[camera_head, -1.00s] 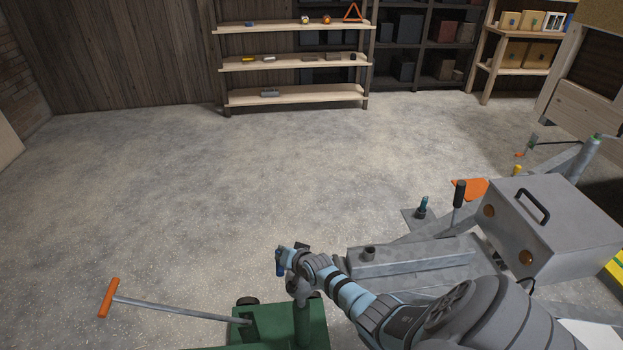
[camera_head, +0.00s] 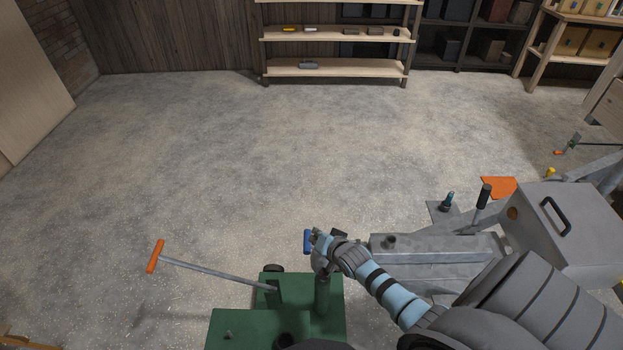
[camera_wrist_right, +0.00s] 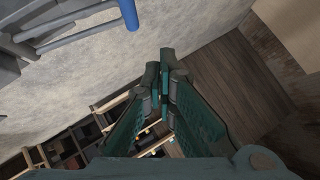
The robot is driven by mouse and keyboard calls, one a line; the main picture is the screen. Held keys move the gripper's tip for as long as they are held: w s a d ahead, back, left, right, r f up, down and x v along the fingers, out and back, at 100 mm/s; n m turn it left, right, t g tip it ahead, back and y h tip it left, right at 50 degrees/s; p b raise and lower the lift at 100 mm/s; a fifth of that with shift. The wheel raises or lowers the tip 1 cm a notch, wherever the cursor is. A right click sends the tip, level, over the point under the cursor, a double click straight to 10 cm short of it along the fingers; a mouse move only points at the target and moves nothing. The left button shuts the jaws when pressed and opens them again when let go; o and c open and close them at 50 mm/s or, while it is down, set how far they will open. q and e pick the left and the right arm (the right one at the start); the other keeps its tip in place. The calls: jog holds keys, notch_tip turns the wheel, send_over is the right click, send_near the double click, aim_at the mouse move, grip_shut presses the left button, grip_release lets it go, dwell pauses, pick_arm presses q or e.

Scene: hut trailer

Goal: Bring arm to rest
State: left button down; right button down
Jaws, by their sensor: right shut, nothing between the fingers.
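My right arm (camera_head: 395,292) comes in from the lower right in the head view, with its wrist above the green wheeled base. In the right wrist view my right gripper (camera_wrist_right: 164,68) has its dark green fingers together, with nothing between them. In the head view the fingers are hard to make out behind the wrist. A blue handle (camera_head: 307,241) shows just left of the wrist; a blue cylinder (camera_wrist_right: 130,14) also shows at the top of the right wrist view, apart from the fingertips. My left gripper is not in view.
The green base (camera_head: 235,326) has a long bar with an orange handle (camera_head: 155,256). Right of the wrist are a grey trailer drawbar (camera_head: 430,252) and a grey box (camera_head: 568,232). Wooden shelves (camera_head: 335,68) stand at the back. The middle floor is clear.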

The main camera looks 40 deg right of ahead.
jog(key=s+a+f+n+g+b, duration=0.15)
jog(key=s+f+n+g, duration=0.25)
jog(key=s+f+n, duration=0.8)
jog(key=s+a+f+g+b, duration=0.1)
jog(key=s+f, duration=0.4)
jog(key=s, duration=0.5)
jog(key=s+a+f+m+g+b, duration=0.1)
jog(key=s+a+f+g, duration=0.1)
jog(key=s+f, duration=0.4)
jog(key=s+a+f+g+b, duration=0.2)
jog(key=s+a+f, duration=0.2)
jog(key=s, duration=0.9)
notch_tip(320, 180, down, 2)
jog(key=shift+s+f+y, duration=0.1)
jog(key=shift+s+y, duration=0.2)
jog(key=shift+y, duration=0.1)
